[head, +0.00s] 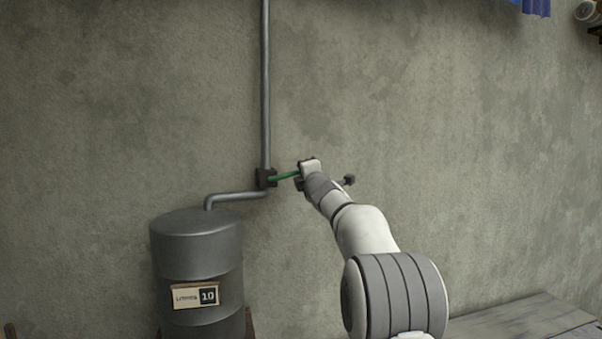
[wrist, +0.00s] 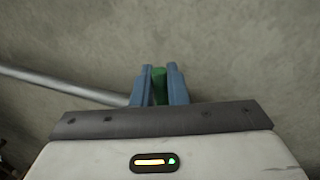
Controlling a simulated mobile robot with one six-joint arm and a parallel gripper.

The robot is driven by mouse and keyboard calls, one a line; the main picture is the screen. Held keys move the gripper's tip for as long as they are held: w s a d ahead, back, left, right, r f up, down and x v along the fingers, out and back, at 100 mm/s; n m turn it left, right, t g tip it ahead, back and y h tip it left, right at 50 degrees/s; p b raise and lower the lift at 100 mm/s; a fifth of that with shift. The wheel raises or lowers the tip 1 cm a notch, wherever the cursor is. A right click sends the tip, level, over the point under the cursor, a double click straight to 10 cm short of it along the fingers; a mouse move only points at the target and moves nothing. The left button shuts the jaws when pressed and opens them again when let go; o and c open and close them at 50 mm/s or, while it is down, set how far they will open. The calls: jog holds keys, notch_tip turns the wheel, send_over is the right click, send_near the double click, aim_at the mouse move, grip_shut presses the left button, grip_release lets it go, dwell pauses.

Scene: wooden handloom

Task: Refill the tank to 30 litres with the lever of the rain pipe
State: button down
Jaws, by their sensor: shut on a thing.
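The tank (head: 197,250) is a dark grey metal barrel at the lower left of the head view. Its label (head: 195,296) reads "LITRES 10". The rain pipe (head: 265,90) runs down the wall to a dark valve (head: 266,178), then bends left to the tank's top. The green lever (head: 284,176) sticks out to the right from the valve, tilted slightly up. My gripper (head: 301,178) is at the lever's outer end. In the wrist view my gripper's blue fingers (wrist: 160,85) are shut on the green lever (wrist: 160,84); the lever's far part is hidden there.
The wall (head: 450,130) behind is bare around the valve. A grey wooden surface (head: 525,322) lies at the lower right. Blue cloth (head: 536,7) hangs at the top right. In the wrist view a grey pipe (wrist: 60,86) crosses at the left.

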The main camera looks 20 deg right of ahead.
jog(key=shift+d+f+m, duration=0.1)
jog(key=shift+f+m, duration=0.35)
jog(key=shift+m, duration=0.05)
jog(key=shift+f, duration=0.1)
jog(key=c, duration=1.5)
grip_release()
jog(key=shift+c, duration=0.2)
jog(key=s+f+b, duration=0.1)
jog(key=s+b, duration=0.2)
jog(key=s, duration=0.4)
jog(key=shift+s+d+f+b, duration=0.15)
jog(key=shift+s+f+b, duration=0.05)
jog(key=shift+s+b, duration=0.1)
